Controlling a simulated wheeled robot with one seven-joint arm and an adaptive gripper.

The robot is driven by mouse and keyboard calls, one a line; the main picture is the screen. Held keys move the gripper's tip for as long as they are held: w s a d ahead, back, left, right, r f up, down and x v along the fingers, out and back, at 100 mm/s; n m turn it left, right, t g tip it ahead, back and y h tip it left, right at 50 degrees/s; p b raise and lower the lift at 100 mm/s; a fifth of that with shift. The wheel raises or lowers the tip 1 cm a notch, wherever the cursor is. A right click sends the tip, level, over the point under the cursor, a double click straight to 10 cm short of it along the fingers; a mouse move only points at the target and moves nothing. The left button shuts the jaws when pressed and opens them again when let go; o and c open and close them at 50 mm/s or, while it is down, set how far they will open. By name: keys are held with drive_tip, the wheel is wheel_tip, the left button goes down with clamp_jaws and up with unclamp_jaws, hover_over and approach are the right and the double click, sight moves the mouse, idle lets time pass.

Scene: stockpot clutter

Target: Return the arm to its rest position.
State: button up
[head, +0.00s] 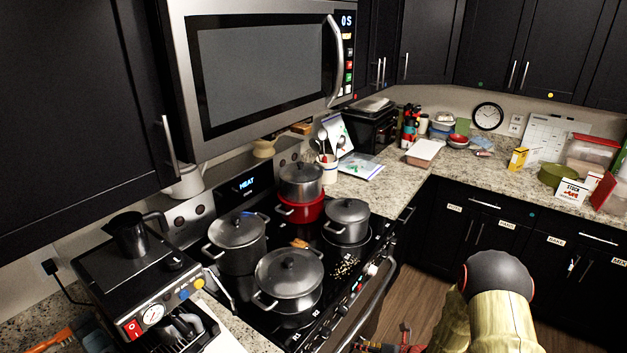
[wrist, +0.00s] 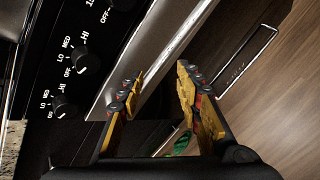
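My gripper (wrist: 158,80) is open in the wrist view, with nothing between its two yellow, red and black fingers. It is in front of the stove's control knobs and metal handle bar (wrist: 150,60), over the wooden floor side. Whether a finger touches the bar, I cannot tell. In the head view, part of my gripper (head: 385,345) shows at the bottom edge, and my pale yellow arm with a dark joint stands right of it. The rest of the arm is out of frame.
The stove (head: 345,268) carries several lidded pots, including a front steel pot (head: 290,282) and a red pot (head: 301,211). A coffee machine (head: 128,275) stands left. A microwave (head: 265,65) hangs above. Cluttered counters run behind. Wooden floor (head: 415,300) is open between stove and cabinets.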

drive_tip(key=s+a+r+n+g, duration=0.3)
drive_tip(key=s+r+n, duration=0.5)
drive_tip(key=n, duration=0.2)
drive_tip(key=s+a+r+n+g, duration=0.2)
drive_tip(key=s+r+n+g, duration=0.2)
drive_tip(key=s+r+n, duration=0.6)
drive_tip(key=s+d+r+n+t+h+b, duration=0.1)
drive_tip(key=s+d+r+n+t+h, duration=0.1)
drive_tip(key=s+r+n, duration=0.2)
drive_tip(key=s+d+r+n+t+h+b, duration=0.1)
drive_tip(key=s+d+r+n+h, duration=0.1)
drive_tip(key=r+n, duration=0.4)
drive_tip(key=s+d+r+n+t+h+b, duration=0.1)
drive_tip(key=s+r+n, duration=0.5)
drive_tip(key=r, duration=0.6)
drive_tip(key=s+d+t+h, duration=0.1)
drive_tip(key=d+h, duration=0.1)
drive_tip(key=shift+r+t+h, duration=0.3)
drive_tip(key=shift+r, duration=0.1)
drive_tip(key=shift+d, duration=0.1)
